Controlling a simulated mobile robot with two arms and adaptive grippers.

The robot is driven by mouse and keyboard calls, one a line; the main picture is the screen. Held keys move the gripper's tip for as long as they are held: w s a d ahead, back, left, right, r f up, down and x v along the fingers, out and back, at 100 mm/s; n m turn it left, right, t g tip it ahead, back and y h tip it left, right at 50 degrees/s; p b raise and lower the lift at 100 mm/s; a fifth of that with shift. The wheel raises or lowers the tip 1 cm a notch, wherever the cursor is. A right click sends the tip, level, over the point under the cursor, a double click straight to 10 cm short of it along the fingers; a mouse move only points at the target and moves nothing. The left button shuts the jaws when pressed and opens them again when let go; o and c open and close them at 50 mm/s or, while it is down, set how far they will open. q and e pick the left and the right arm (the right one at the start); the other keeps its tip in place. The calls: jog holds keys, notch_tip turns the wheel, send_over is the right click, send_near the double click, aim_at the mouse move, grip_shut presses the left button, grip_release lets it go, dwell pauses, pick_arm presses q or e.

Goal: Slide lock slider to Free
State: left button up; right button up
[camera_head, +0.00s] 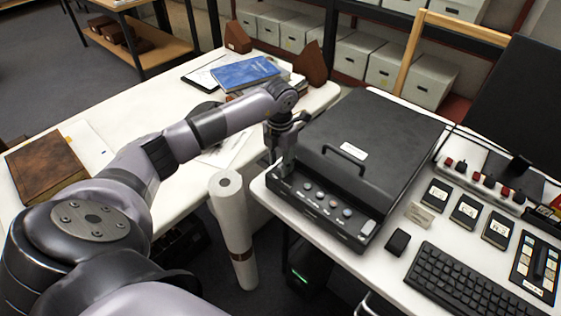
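A black flatbed scanner (390,130) stands on the white desk at the right, its lid down with a handle (344,159) on it. Its front panel (325,215) carries several round buttons and a pale key at the right end. I cannot make out a lock slider or its marking; the left end of the panel is partly covered by my gripper. My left gripper (283,165) points down at the scanner's left front corner, touching it or very near. Whether its fingers are open or shut does not show. My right gripper is out of view.
A white table (140,132) on the left holds a brown book (46,165) and a blue book (244,72). A paper roll (232,225) stands in the gap between the tables. A keyboard (460,283) and small black mouse (397,242) lie right of the scanner.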

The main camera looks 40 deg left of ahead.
pick_arm(q)
notch_tip(320, 180, up, 12)
dwell(0.6)
jog(key=shift+d, duration=0.15)
dwell(0.3)
